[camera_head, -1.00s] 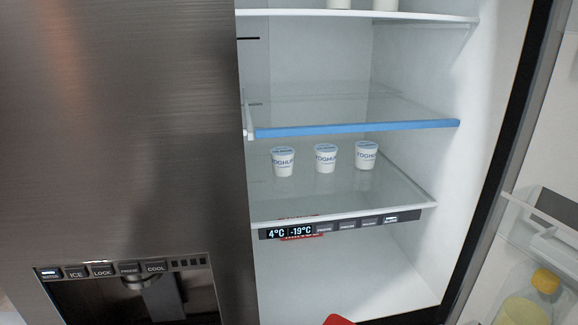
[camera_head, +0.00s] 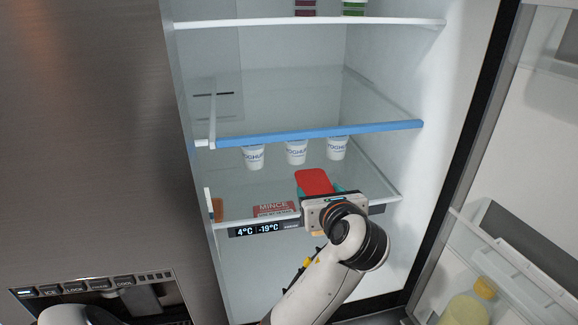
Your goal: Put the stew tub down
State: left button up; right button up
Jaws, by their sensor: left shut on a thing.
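The stew tub shows as a red lid (camera_head: 313,182) inside the open fridge, at the front right of the shelf with the display strip. My left gripper (camera_head: 322,191) is shut on it, reaching in from the front and below. Teal patches show at both sides of the lid. The gripper body hides the tub's near side and lower part, so I cannot tell whether it touches the shelf. The glass shelf (camera_head: 370,196) lies under or just below it. My right gripper is not in view.
A mince pack (camera_head: 275,209) lies left of the tub at the shelf front. Several yoghurt pots, such as the middle one (camera_head: 297,152), stand behind. A blue-edged shelf (camera_head: 310,134) hangs above. The open door (camera_head: 520,190) with a yellow-capped bottle (camera_head: 470,306) is at right.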

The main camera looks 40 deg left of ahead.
aim_at(304, 173)
pick_arm(q)
jog(key=p+x, duration=0.1)
jog(key=x, duration=0.3)
jog(key=r+p+x, duration=0.1)
jog(key=p+x, duration=0.1)
jog(key=x, duration=0.2)
jog(key=p+x, duration=0.1)
jog(key=x, duration=0.4)
jog(key=shift+a+r, duration=0.25)
jog(key=shift+a, duration=0.1)
jog(key=shift+f, duration=0.55)
jog(key=o, duration=1.4)
jog(key=shift+f, duration=0.15)
jog(key=o, duration=0.3)
jog(key=shift+d, duration=0.1)
